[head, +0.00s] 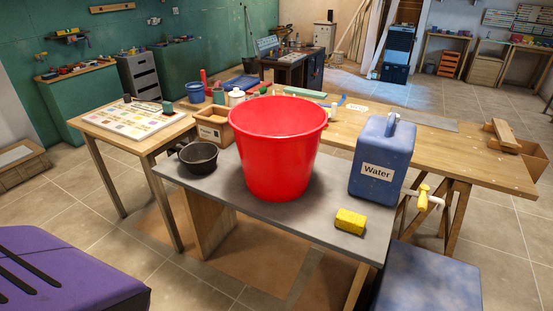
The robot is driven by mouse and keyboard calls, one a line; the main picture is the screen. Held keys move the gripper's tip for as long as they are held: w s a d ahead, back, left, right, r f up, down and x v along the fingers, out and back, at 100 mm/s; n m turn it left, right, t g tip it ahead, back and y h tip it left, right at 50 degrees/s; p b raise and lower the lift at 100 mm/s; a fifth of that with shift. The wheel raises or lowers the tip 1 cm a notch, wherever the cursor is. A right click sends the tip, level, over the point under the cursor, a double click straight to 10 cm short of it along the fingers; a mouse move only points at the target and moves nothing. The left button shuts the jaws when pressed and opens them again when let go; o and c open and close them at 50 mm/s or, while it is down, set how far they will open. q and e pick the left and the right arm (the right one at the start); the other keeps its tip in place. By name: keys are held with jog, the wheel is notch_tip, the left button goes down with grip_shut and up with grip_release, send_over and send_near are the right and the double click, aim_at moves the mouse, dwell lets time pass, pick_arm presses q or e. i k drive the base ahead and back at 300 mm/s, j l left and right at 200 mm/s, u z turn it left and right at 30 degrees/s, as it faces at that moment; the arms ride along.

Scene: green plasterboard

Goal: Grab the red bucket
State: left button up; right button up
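A large red bucket (277,160) stands upright on the grey tabletop (225,196) in the middle of the head view. Its open top faces up and the inside I can see is red and looks empty. No gripper touches it in this view. Neither my left nor my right gripper is in view.
A black pot (198,157) is left of the bucket. A blue container labelled "Water" (383,160) and a yellow block (350,221) are to its right. A wooden box (214,127) sits behind-left. A long wooden table (460,158) runs behind. The grey tabletop's front is mostly clear.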

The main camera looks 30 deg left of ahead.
aim_at(278, 150)
jog(key=i+j, duration=0.1)
jog(key=j, duration=0.3)
jog(key=i+j, duration=0.15)
jog(key=j, duration=0.25)
jog(key=i+j, duration=0.1)
jog(key=j, duration=0.3)
jog(key=i+j, duration=0.15)
jog(key=j, duration=0.25)
